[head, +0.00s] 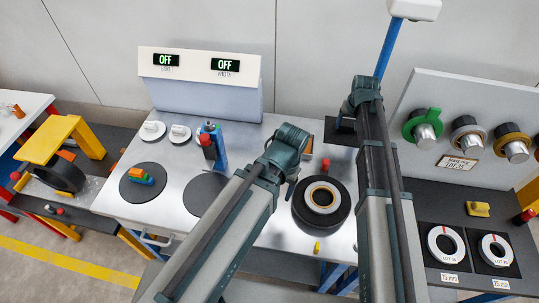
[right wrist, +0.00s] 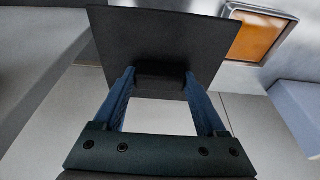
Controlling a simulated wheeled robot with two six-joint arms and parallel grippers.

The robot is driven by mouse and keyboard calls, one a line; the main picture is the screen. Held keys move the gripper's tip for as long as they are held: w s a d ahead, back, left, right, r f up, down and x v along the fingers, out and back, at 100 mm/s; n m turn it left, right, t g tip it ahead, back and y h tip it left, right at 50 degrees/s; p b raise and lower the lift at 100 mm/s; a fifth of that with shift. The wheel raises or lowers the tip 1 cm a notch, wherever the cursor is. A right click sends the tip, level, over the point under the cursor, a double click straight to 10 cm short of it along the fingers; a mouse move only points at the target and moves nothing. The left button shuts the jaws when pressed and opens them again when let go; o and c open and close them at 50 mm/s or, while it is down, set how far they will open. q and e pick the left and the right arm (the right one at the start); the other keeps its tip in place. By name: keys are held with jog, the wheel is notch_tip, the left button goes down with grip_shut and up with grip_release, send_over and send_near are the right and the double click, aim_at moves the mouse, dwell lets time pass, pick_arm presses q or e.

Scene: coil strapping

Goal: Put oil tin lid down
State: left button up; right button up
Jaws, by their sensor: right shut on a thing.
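My right gripper (right wrist: 160,82) is shut on the small black block-shaped handle (right wrist: 159,72) of a dark square plate, which looks like the oil tin lid (right wrist: 150,35). In the head view the dark plate (head: 333,136) shows at the back of the table, partly behind my right arm. I cannot tell if it touches the table. An open metal-rimmed tin with orange inside (right wrist: 248,40) is beside the lid in the right wrist view; its orange (head: 307,146) also shows in the head view. My left gripper (head: 291,186) points down over the table; its jaws are unclear.
A black ring-shaped coil (head: 321,222) lies on the table (head: 272,238) between my arms. A red knob (head: 325,164) is close to the tin. The OFF display panel (head: 205,95) stands behind, left. A dark rack with rings (head: 446,272) is at right.

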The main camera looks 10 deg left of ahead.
aim_at(346, 136)
pick_arm(q)
notch_tip(346, 136, down, 10)
jog(key=b, duration=1)
pick_arm(e)
notch_tip(346, 136, down, 10)
pick_arm(q)
jog(key=shift+f, duration=0.2)
pick_arm(e)
jog(key=shift+f, duration=0.2)
pick_arm(q)
jog(key=shift+r, duration=0.1)
pick_arm(e)
jog(key=o, duration=1.3)
jog(key=shift+r, duration=0.15)
pick_arm(q)
notch_tip(346, 136, up, 12)
jog(key=p, duration=1.1)
jog(key=shift+p, duration=0.35)
pick_arm(e)
jog(key=v, duration=1.2)
jog(key=shift+r, duration=0.15)
